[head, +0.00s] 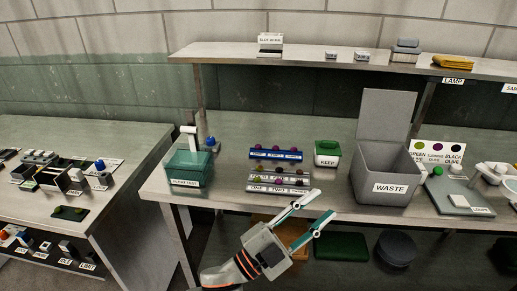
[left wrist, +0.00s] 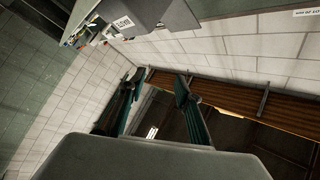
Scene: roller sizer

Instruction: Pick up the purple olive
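Small dark purple olives (head: 275,149) appear to sit on the blue labelled rack (head: 262,155) in the middle of the bench in the head view; they are tiny, and I cannot tell them apart well. Just in front, a pale labelled rack (head: 281,188) holds several small greenish and dark olives. My left gripper (head: 324,203) is at the bench's front edge, right of and nearer than the racks, fingers apart and empty. In the left wrist view the open fingers (left wrist: 157,88) have nothing between them, and no olive shows. My right gripper is not in view.
A green-topped KEEP box (head: 327,153) and a grey WASTE bin (head: 383,187), lid raised, stand right. A colour chart (head: 436,150) is farther right. A shelf (head: 300,58) runs above the back.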

